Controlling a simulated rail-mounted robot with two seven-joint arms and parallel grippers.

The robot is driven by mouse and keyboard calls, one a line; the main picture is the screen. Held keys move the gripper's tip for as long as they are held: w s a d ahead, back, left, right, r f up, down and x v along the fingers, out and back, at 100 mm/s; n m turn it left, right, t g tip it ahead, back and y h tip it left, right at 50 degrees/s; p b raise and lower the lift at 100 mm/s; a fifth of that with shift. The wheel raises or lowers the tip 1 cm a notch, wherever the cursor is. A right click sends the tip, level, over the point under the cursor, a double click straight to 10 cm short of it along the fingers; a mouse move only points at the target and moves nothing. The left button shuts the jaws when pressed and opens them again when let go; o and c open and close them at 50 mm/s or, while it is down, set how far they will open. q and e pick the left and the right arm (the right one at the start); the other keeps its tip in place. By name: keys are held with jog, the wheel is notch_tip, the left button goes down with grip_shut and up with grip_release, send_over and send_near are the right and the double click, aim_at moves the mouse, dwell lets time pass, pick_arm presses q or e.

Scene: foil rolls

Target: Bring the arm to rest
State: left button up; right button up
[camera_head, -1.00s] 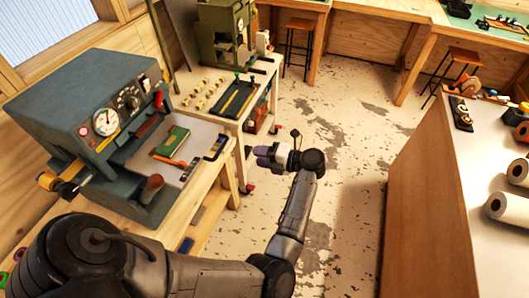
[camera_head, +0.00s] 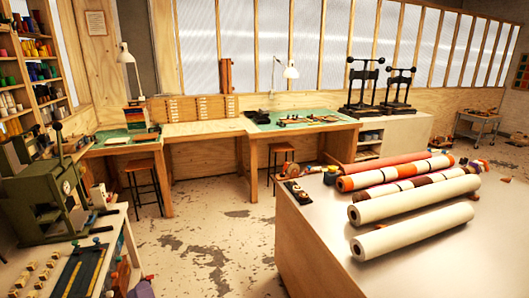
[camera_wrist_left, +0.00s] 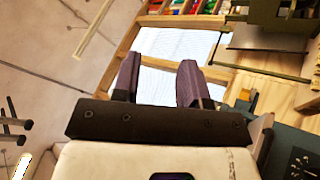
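My left gripper (camera_wrist_left: 158,78) shows in the left wrist view with its two dark purple fingers apart. The gap between them is empty, with bright window panes behind it. In the head view only a small purple part of the left gripper (camera_head: 141,289) shows at the bottom edge, beside the near bench; the rest of that arm is out of frame. My right gripper is in neither view.
A white-topped counter (camera_head: 310,235) at the right bears several rolls, including a pale roll (camera_head: 412,231). A bench with a green press (camera_head: 45,195) stands at the left. A stool (camera_head: 145,185) stands by the far desks. Scuffed floor (camera_head: 205,240) between is clear.

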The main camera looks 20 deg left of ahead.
pick_arm(q)
jog(key=s+d+f+m+t+h, duration=0.1)
jog(key=s+d+f+m+h, duration=0.1)
jog(key=d+f+m+h, duration=0.5)
jog(key=s+d+f+m+t+h, duration=0.15)
jog(key=d+f+m+h, duration=0.25)
jog(key=d+m+h, duration=0.7)
jog(key=s+d+f+m+g+h, duration=0.1)
jog(key=s+d+f+m+g, duration=0.15)
jog(key=s+f+g, duration=0.65)
jog(key=s+d+f+m+g+h, duration=0.1)
jog(key=s+m+g, duration=0.35)
jog(key=s, duration=1.15)
notch_tip(320, 180, up, 21)
jog(key=w+p, duration=0.1)
jog(key=p, duration=2)
jog(key=shift+p, duration=0.35)
jog(key=shift+a+r, duration=0.1)
